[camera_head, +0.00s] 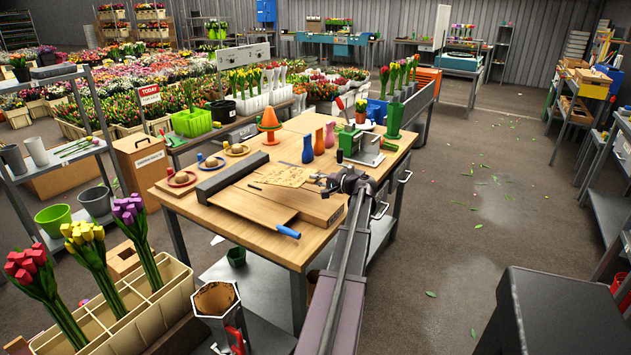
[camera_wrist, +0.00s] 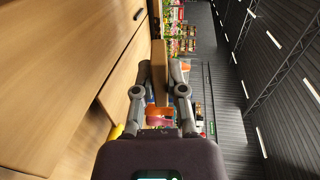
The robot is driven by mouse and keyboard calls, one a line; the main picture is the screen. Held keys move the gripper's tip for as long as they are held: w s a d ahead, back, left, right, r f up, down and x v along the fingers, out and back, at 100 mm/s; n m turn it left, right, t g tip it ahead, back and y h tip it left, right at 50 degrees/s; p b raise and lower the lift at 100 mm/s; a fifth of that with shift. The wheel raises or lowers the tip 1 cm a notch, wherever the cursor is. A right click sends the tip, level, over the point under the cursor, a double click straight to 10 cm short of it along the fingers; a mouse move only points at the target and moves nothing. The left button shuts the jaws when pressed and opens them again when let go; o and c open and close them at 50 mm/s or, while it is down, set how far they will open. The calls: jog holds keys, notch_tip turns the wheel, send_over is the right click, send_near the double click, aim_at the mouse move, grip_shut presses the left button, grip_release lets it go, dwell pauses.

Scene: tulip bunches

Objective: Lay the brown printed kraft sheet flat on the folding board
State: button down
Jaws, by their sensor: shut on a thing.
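The brown printed kraft sheet (camera_head: 285,177) is tan with small dark marks and shows over the far part of a low wooden board (camera_head: 312,203) on the workbench. I take this board for the folding board. My gripper (camera_head: 326,181) is at the sheet's right end and is shut on it. In the wrist view a brown piece (camera_wrist: 159,72) stands between the two fingers of my gripper (camera_wrist: 160,75), seen nearly edge-on. I cannot tell whether the sheet touches the board or hangs just above it.
A long grey bar (camera_head: 232,174) lies left of the board.

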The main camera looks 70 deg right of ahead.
jog(key=shift+f+b, duration=2.2)
jog(key=shift+f, duration=0.3)
jog(key=shift+f+b, duration=0.5)
jog(key=shift+b, duration=0.05)
jog(key=c, duration=0.6)
grip_release()
jog(key=shift+r, duration=0.2)
notch_tip(320, 180, up, 10)
jog(key=p, duration=1)
jog(key=shift+f, duration=0.2)
jog(key=shift+s+f, duration=0.1)
jog(key=shift+s, duration=0.05)
